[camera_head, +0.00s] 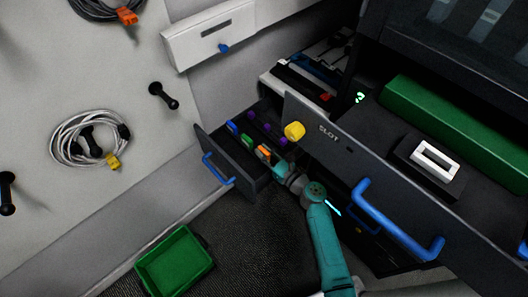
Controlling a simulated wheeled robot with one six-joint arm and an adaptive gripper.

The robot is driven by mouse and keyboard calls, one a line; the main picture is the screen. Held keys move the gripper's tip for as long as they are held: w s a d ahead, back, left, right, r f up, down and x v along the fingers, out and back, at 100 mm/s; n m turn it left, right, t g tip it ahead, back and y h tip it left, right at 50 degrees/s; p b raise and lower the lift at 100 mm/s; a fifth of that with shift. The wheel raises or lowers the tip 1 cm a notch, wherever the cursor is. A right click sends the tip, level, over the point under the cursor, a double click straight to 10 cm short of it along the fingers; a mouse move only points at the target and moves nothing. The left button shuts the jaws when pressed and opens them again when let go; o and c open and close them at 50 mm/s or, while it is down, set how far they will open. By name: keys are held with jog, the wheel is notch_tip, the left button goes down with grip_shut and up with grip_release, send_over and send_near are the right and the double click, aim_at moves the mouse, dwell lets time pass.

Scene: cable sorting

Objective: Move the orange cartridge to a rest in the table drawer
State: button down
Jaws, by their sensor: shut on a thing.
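The orange cartridge (263,151) is at the right end of a row in the open table drawer (209,146). My gripper (271,161) reaches into the drawer from the lower right and is shut on the orange cartridge. The fingers are small in the picture and partly hide the cartridge. I cannot tell whether the cartridge touches its rest. A blue cartridge (232,128) and a green cartridge (247,141) stand to its left in the same row.
Several purple pieces (267,127) line the drawer's back. A yellow knob (294,131) sits close by on the dark panel marked SLOT (328,132). A larger blue handle (395,222) juts out at right. A green bin (174,262) stands lower left.

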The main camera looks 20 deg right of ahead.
jog(key=shift+f, duration=0.85)
dwell(1.1)
jog(key=c, duration=0.5)
grip_release()
jog(key=shift+c, duration=0.2)
jog(key=shift+r, duration=0.1)
jog(key=shift+r, duration=3.35)
